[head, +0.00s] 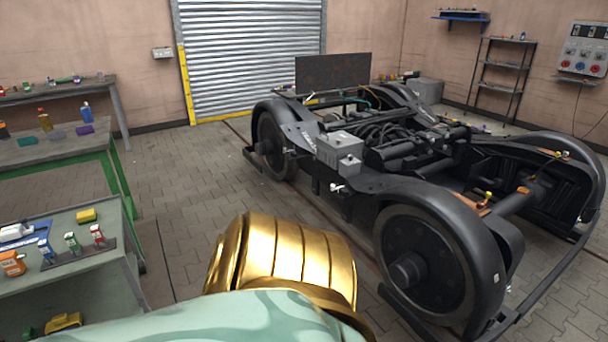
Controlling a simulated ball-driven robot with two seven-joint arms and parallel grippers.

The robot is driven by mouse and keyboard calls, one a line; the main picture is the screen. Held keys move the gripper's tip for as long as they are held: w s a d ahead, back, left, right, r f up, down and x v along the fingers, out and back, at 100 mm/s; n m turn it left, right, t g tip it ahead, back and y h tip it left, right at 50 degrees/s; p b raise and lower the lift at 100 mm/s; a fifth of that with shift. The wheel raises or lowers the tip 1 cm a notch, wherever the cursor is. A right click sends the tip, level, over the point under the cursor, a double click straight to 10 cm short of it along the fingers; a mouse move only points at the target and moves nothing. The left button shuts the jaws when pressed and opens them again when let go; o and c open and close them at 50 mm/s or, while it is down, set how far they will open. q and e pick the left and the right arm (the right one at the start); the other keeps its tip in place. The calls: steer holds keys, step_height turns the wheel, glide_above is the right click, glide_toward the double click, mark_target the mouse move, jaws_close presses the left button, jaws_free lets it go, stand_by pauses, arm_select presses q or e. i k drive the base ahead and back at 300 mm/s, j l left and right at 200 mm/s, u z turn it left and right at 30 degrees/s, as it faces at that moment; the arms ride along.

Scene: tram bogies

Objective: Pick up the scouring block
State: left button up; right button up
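I cannot tell for sure which item is the scouring block. A small yellow block (86,215) lies on the top of the grey cart (103,265) at the left. On the green-legged table (22,156) behind it lie a flat grey block (56,135) and a purple block (84,129). All of these are small in the head view. Neither of my grippers shows in the picture, so nothing is seen held. A gold and mint-green part of my own body fills the bottom middle and may hide things behind it.
Several small bottles and tools stand on the cart, with a yellow item (63,321) on its lower shelf. A large dark bogie (380,170) fills the right. Paved floor (180,200) lies clear between cart and bogie. A roller door (250,60) is at the back.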

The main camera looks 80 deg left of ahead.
mark_target(89, 215)
steer(key=u, duration=4.25)
steer(key=z, duration=0.8)
steer(key=i+j+z, duration=0.1)
steer(key=j+z, duration=0.65)
steer(key=j, duration=0.25)
steer(key=j+z, duration=0.4)
steer(key=j, duration=0.15)
